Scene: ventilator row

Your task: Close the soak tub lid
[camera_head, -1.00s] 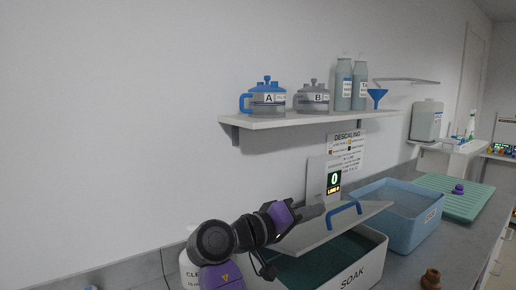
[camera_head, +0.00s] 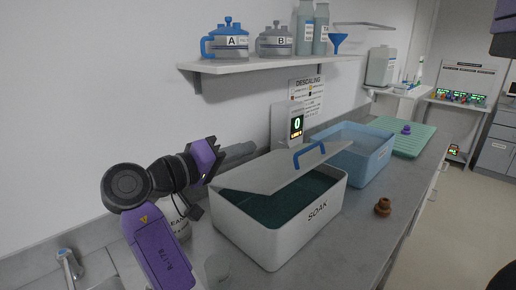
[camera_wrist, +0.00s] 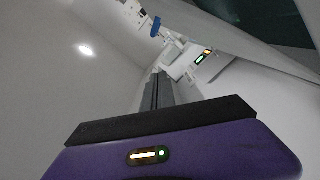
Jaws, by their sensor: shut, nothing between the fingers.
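The soak tub (camera_head: 290,235) is a white box marked SOAK on the counter, with dark green inside. Its grey lid (camera_head: 262,172) is partly open, tilted above the tub, with a gap along the near side. A blue handle (camera_head: 309,152) stands on the lid. My gripper (camera_head: 248,150) is shut and empty, beside the lid's far left side; I cannot tell whether it touches the lid. In the wrist view, the shut fingers (camera_wrist: 158,88) point up the picture, with the pale lid (camera_wrist: 215,35) at upper right.
A blue tub (camera_head: 365,160) and green mat (camera_head: 412,140) lie beyond. A brown knobbed piece (camera_head: 383,207) stands right of the soak tub. A white bottle (camera_head: 178,222) is behind my arm, a clear cup (camera_head: 217,268) in front. A shelf (camera_head: 250,66) holds two pots and bottles.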

